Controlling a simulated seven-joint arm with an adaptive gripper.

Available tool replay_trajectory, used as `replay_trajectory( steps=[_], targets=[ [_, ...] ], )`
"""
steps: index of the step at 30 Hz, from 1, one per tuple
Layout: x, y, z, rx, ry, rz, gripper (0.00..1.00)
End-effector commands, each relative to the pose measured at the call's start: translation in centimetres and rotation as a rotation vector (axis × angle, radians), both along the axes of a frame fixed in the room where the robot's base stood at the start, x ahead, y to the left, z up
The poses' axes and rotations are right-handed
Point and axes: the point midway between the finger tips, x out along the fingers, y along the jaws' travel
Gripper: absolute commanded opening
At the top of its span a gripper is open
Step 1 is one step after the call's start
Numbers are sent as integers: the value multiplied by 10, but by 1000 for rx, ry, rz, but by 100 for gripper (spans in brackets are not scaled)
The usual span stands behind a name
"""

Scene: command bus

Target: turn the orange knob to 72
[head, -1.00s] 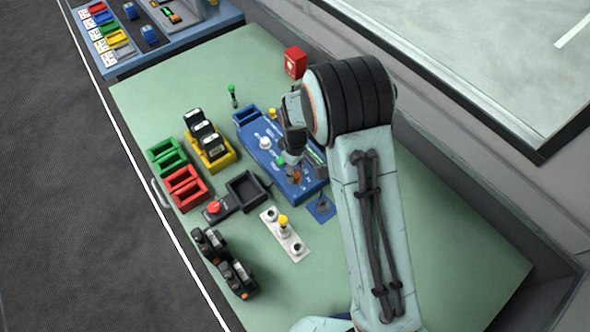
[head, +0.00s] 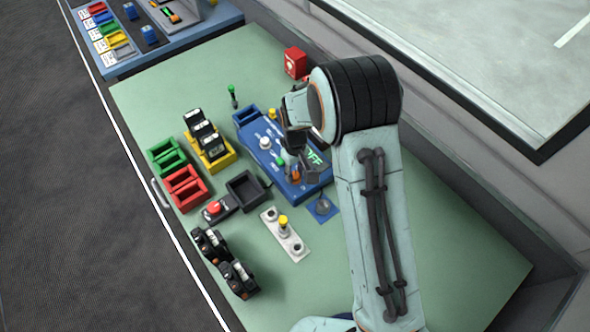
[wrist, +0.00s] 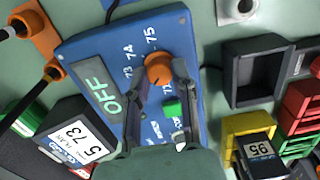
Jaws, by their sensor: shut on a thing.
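The orange knob (wrist: 158,69) stands on the blue control panel (wrist: 85,42) among printed numbers; 73, 74 and 75 are readable, and another label is partly covered. The knob also shows small in the head view (head: 295,176). My gripper (wrist: 161,77) has its two dark fingers on either side of the knob, shut on it. The knob's pointer direction is too small to tell. The panel's display (wrist: 100,85) reads OFF in green. In the head view, my gripper (head: 297,167) is over the near end of the blue panel (head: 250,139).
A green button (wrist: 172,108) sits close to the fingers. A black tray (head: 244,190), a yellow holder (head: 221,162) with black blocks, and red bins (head: 185,188) stand left of the panel. A red box (head: 295,62) is behind. The table's right side is clear.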

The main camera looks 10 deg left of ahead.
Motion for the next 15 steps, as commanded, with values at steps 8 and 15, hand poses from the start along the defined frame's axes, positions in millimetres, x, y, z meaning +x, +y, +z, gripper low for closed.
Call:
replay_trajectory(
  steps=[8, 15],
  targets=[
    [0, 0, -1, -1, 1, 0, 51],
    [1, 0, 9, 1, -2, 0, 51]
  ],
)
